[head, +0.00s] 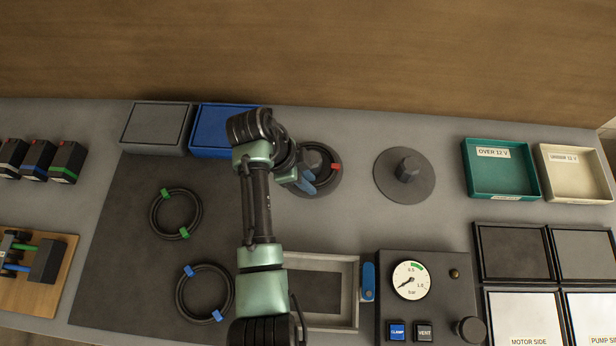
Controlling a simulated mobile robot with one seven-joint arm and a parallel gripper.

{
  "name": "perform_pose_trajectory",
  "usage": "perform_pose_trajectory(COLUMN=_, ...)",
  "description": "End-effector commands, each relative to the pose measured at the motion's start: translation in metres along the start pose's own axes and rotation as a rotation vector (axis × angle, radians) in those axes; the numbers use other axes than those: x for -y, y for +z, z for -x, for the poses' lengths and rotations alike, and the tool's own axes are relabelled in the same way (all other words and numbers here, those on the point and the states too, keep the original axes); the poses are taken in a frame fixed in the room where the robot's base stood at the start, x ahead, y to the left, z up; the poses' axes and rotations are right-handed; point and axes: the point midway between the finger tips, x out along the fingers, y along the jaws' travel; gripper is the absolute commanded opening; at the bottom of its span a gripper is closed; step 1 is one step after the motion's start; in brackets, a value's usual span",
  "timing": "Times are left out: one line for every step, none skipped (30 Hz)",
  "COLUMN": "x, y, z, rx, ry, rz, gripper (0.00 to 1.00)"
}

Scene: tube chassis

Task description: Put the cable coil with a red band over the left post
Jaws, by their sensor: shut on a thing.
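The black cable coil with a red band (336,168) is right of my arm in the head view. My gripper (316,179), with blue fingers, is shut on the coil at its lower left side. The left post (311,158) shows its dark top inside the ring of the coil, so the coil looks to be around it from above. I cannot tell how high the coil is over the post's base. The arm and fingers hide the coil's left part. The right post (407,166) stands bare on a round dark base.
A green-banded coil (151,216) and a blue-banded coil (178,290) lie on the dark mat (120,270) at left. A grey frame tray (345,262) and a gauge panel (440,300) are in front. Teal (500,180) and cream (575,180) trays stand right.

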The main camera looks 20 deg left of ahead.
Motion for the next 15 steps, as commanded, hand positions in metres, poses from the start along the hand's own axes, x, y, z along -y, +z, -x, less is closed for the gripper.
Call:
perform_pose_trajectory(x=0.0003, y=-0.0001, z=0.0004, rx=0.000, ry=-0.001, rz=0.000, gripper=0.00)
perform_pose_trajectory(x=0.0003, y=0.0000, z=0.0002, rx=0.000, ry=-0.001, rz=0.000, gripper=0.00)
perform_pose_trajectory(x=0.0003, y=0.0000, z=0.0002, rx=0.000, ry=-0.001, rz=0.000, gripper=0.00)
perform_pose_trajectory(x=0.0003, y=0.0000, z=0.0002, rx=0.000, ry=-0.001, rz=0.000, gripper=0.00)
perform_pose_trajectory(x=0.0003, y=0.0000, z=0.0002, rx=0.000, ry=-0.001, rz=0.000, gripper=0.00)
perform_pose_trajectory(x=0.0003, y=0.0000, z=0.0001, rx=0.000, ry=-0.001, rz=0.000, gripper=0.00)
perform_pose_trajectory(x=0.0003, y=0.0001, z=0.0000, rx=0.000, ry=-0.001, rz=0.000, gripper=0.00)
perform_pose_trajectory(x=0.0003, y=0.0001, z=-0.0002, rx=0.000, ry=-0.001, rz=0.000, gripper=0.00)
perform_pose_trajectory(x=0.0003, y=0.0003, z=-0.0007, rx=0.000, ry=-0.001, rz=0.000, gripper=0.00)
perform_pose_trajectory(x=0.0003, y=0.0005, z=-0.0011, rx=0.000, ry=-0.001, rz=0.000, gripper=0.00)
perform_pose_trajectory(x=0.0003, y=0.0007, z=-0.0015, rx=0.000, ry=-0.001, rz=0.000, gripper=0.00)
perform_pose_trajectory(x=0.0003, y=0.0010, z=-0.0023, rx=0.000, ry=-0.001, rz=0.000, gripper=0.00)
perform_pose_trajectory(x=0.0003, y=0.0012, z=-0.0029, rx=0.000, ry=-0.001, rz=0.000, gripper=0.00)
perform_pose_trajectory(x=0.0003, y=0.0015, z=-0.0035, rx=0.000, ry=-0.001, rz=0.000, gripper=0.00)
perform_pose_trajectory(x=0.0003, y=0.0018, z=-0.0043, rx=0.000, ry=-0.001, rz=0.000, gripper=0.00)
